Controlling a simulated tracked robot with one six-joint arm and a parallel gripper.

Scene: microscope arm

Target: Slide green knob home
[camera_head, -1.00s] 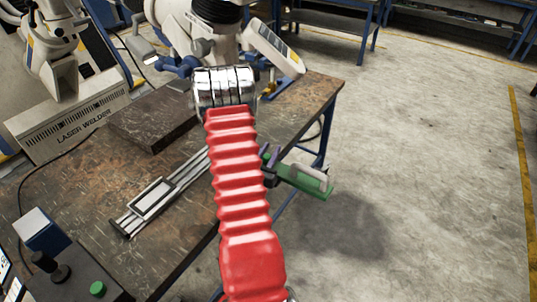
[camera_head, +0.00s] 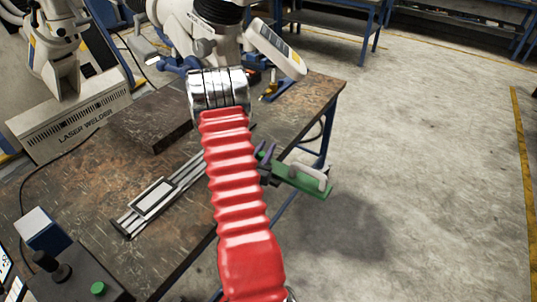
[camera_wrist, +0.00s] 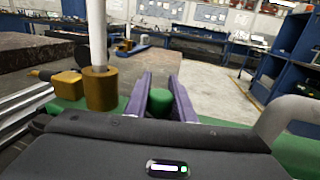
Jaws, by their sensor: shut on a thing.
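The green knob (camera_wrist: 160,102) is a short rounded cylinder between the two purple fingers of my gripper (camera_wrist: 160,78) in the wrist view. The fingers stand on either side of it and my gripper is shut on it. What the knob is mounted on is hidden behind the gripper's dark body. In the head view my gripper (camera_head: 265,156) shows only as small purple fingers beside my red bellows arm, near the bench's right edge; the knob cannot be made out there.
A workbench (camera_head: 85,188) carries a metal rail with a frame-like carriage (camera_head: 153,198), a dark block (camera_head: 150,125) and a laser welder (camera_head: 78,120). A control box with a green button (camera_head: 98,289) is at lower left. Open floor lies to the right.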

